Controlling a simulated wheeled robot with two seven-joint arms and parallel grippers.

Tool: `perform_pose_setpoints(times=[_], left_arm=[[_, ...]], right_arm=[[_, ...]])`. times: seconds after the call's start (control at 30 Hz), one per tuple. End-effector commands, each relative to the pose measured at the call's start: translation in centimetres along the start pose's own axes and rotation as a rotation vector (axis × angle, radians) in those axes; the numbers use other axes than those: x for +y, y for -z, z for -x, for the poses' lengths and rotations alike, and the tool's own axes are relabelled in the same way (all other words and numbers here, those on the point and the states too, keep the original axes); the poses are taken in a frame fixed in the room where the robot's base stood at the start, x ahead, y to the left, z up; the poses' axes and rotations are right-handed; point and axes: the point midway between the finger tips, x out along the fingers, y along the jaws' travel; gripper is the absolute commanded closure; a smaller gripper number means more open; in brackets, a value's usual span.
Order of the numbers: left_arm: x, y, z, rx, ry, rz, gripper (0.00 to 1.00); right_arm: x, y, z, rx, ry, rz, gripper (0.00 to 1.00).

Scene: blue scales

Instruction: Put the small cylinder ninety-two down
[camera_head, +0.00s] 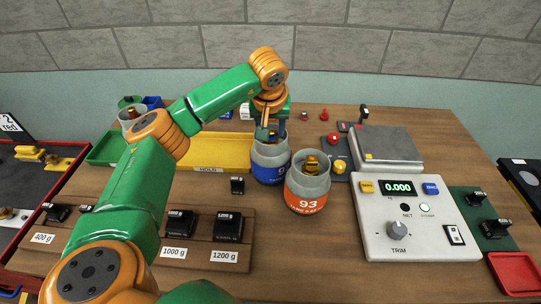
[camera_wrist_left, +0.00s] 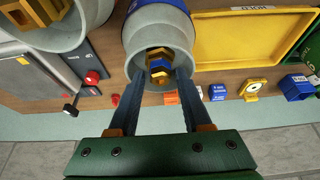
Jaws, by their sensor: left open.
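The small cylinder ninety-two (camera_head: 270,163) is a grey open-topped cup with a blue band, its number only partly readable. It stands upright on the wooden table, and its mouth also shows in the left wrist view (camera_wrist_left: 160,22). A gold and blue knob (camera_wrist_left: 158,68) sits inside it. My left gripper (camera_head: 270,132) is above the cup, pointing down. In the left wrist view its open fingers (camera_wrist_left: 161,78) reach to the mouth, one each side of the knob; contact is not clear. My right gripper is in neither view.
An orange-banded cylinder 93 (camera_head: 307,187) stands close beside it at right. A scale console (camera_head: 415,215) reading 0.000 and a grey weighing plate (camera_head: 386,147) are further right. A yellow tray (camera_head: 222,150) lies left; a rack of black weights (camera_head: 200,243) is in front.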

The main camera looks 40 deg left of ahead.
Motion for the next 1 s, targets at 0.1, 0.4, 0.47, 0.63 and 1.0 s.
perform_pose_setpoints(times=[0.1, 0.4, 0.47, 0.63, 1.0], left_arm=[[0.0, -0.01, -0.02, 0.0, 0.0, 0.001, 0.57], [0.0, -0.01, 0.01, -0.001, 0.0, 0.001, 1.0], [-0.01, -0.01, 0.01, -0.001, 0.0, 0.001, 1.0], [-0.01, -0.01, 0.02, -0.001, 0.0, 0.001, 1.0], [-0.01, -0.01, 0.03, -0.001, 0.0, 0.001, 1.0]], right_arm=[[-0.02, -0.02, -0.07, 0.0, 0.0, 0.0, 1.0], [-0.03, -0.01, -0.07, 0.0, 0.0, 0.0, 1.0], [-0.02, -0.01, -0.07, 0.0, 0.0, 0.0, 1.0], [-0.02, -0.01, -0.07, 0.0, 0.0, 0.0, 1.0], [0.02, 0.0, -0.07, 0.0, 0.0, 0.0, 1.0]])
